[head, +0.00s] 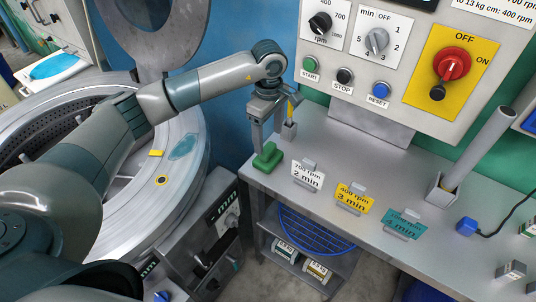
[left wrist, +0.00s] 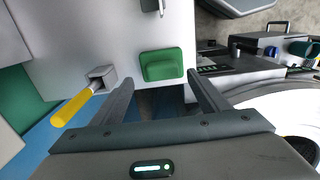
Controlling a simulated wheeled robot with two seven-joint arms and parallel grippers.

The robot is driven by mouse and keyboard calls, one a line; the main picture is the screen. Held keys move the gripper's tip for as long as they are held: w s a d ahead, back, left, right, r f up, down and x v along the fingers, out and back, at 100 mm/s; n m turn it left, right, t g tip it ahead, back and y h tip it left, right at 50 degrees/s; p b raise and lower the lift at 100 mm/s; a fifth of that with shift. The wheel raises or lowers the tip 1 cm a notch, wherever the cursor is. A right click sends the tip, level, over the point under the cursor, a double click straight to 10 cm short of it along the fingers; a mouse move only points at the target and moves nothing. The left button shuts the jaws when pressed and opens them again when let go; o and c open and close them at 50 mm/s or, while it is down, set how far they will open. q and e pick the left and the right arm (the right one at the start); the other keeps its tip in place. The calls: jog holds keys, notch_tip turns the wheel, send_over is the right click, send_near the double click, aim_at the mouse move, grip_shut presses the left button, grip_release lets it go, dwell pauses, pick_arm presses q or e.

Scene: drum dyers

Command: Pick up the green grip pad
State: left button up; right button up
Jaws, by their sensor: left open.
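The green grip pad (head: 267,157) lies on the left end of the grey metal bench. It also shows in the left wrist view (left wrist: 162,64), as a green block with a raised top. My left gripper (head: 265,137) points down over that end of the bench, with its fingers apart and nothing between them. In the left wrist view the pad appears just beyond the gap between the fingertips (left wrist: 160,78). Whether a finger touches the pad, I cannot tell. My right gripper is not in view.
A yellow-handled tool (left wrist: 75,105) stands in a small holder beside the pad. White, yellow (head: 355,198) and teal cards stand along the bench (head: 330,145). A control panel (head: 400,60) rises behind. A drum machine (head: 185,150) is at the left; a lower shelf holds a blue rack (head: 310,228).

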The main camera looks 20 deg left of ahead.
aim_at(268, 147)
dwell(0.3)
pick_arm(q)
jog(key=shift+s+f+p, duration=0.2)
jog(key=shift+f+p, duration=0.6)
jog(key=shift+p, duration=0.05)
notch_tip(268, 147, down, 2)
jog(key=shift+f+p, duration=0.1)
jog(key=shift+p, duration=0.45)
jog(key=shift+f, duration=0.7)
jog(key=shift+c, duration=0.4)
jog(key=c, duration=1.1)
